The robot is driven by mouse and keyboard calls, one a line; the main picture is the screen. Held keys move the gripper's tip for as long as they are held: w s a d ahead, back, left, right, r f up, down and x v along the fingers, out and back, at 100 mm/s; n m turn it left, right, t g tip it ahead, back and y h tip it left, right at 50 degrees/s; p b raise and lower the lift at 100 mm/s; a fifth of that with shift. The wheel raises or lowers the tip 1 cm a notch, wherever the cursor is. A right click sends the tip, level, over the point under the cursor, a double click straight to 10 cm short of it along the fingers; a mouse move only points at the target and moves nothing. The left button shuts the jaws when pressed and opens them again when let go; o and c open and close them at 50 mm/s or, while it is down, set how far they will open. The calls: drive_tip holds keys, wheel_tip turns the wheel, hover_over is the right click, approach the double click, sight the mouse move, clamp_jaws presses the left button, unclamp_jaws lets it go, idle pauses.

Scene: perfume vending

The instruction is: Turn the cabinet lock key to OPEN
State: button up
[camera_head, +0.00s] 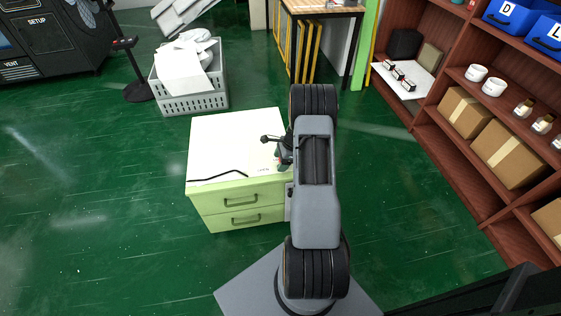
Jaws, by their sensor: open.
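The cabinet (225,145) is a low light-green unit with a white top and two drawers on its front, both closed. Small lettering that seems to read OPEN (263,170) is on the right part of its top. My gripper (274,143) seems to be the dark part showing just left of my forearm, over the right side of the cabinet top. It is open, and most of it is hidden by my arm. I cannot make out the key or the lock. A thin black bent item (222,176) lies along the front of the top.
A grey crate (193,103) with white pieces stands behind the cabinet. A brown shelf (459,163) with boxes, jars and blue bins runs along the right. A wood-topped table (323,9) stands at the back. The green floor left of the cabinet is clear.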

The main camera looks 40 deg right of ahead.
drive_tip(key=shift+c, duration=0.2)
drive_tip(key=c, duration=0.9)
drive_tip(key=shift+n, duration=0.4)
drive_tip(key=n+g, duration=0.1)
drive_tip(key=n, duration=0.3)
drive_tip(key=shift+g, duration=0.4)
drive_tip(key=n+g, duration=0.1)
drive_tip(key=n, duration=0.3)
drive_tip(key=shift+n+g, duration=0.3)
drive_tip(key=shift+g, duration=0.1)
drive_tip(key=n+g, duration=0.1)
drive_tip(key=n, duration=0.3)
drive_tip(key=shift+h+b, duration=0.35)
drive_tip(key=shift+h, duration=0.05)
drive_tip(key=shift+n+g+h, duration=0.6)
drive_tip(key=shift+n+g, duration=0.1)
drive_tip(key=shift+n, duration=1.5)
